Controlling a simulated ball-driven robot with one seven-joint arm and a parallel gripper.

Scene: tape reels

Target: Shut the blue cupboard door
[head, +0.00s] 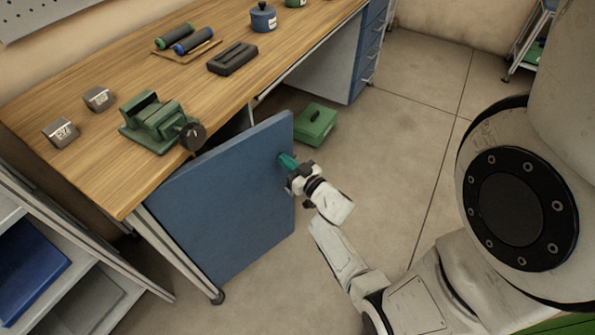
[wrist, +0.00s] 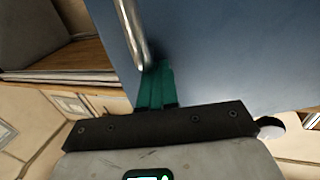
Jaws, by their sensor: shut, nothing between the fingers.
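The blue cupboard door (head: 225,195) stands ajar under the workbench in the head view. Its right edge sticks out from the bench front, with a gap behind it. My gripper (head: 287,162) is at the door's outer face near that right edge. Its teal fingers are shut and empty. In the wrist view the fingers (wrist: 157,72) are against or very close to the blue door (wrist: 230,55), beside the lower end of a metal bar handle (wrist: 132,32). I cannot tell whether they touch the door or the handle. The handle is not clear in the head view.
The wooden workbench (head: 75,120) holds a green vise (head: 155,122), two metal blocks and a dark tray. A green box (head: 316,124) lies on the floor just right of the door. A shelf with a blue bin (head: 28,270) stands at left.

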